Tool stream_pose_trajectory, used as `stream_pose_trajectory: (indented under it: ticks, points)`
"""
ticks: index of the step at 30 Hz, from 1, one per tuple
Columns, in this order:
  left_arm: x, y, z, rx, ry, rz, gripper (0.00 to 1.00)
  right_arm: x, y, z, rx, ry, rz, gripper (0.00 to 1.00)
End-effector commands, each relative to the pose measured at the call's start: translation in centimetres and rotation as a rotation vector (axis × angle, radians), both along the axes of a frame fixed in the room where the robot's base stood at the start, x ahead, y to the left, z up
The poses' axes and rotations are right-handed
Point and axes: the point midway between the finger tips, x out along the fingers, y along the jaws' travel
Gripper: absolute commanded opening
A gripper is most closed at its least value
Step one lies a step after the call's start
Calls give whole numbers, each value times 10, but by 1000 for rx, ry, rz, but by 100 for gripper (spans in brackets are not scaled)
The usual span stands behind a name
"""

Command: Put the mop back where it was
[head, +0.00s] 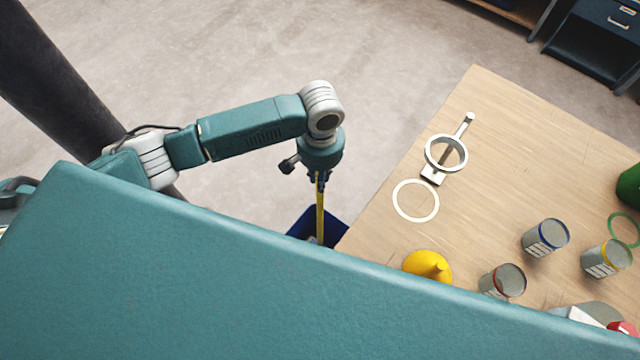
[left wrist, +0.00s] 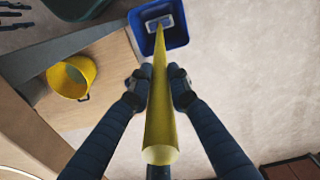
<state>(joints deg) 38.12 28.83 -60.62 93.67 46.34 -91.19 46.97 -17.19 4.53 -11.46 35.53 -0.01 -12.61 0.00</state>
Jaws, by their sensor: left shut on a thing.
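The mop's yellow handle (head: 320,212) hangs steeply below my left gripper (head: 320,180), beside the table's left edge. In the left wrist view, the fingers of my left gripper (left wrist: 159,88) are shut around the yellow handle (left wrist: 160,125). The handle runs away from the camera towards a blue bin (left wrist: 148,42). A pale grey piece at its far end shows within the bin's outline; I cannot tell if it touches the bin's bottom. In the head view the blue bin (head: 301,229) is partly hidden by my own teal body. My right gripper is not in view.
The wooden table (head: 500,135) holds a ring clamp (head: 446,153), a pale flat ring (head: 415,182), a yellow cone-shaped thing (head: 428,266) and several cans. Open floor (head: 230,60) lies beyond my arm.

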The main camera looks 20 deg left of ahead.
Motion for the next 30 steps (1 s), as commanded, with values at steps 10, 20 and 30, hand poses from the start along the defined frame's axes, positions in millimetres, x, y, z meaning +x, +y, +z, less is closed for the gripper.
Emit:
stream_pose_trajectory:
  ticks: [10, 20, 30]
  points:
    - [0, 0, -41, 0, -1, 0, 0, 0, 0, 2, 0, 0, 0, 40]
    - [0, 0, -44, -1, -1, 0, 0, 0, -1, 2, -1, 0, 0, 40]
    - [0, 0, -46, 0, 0, 0, 37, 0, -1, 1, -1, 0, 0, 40]
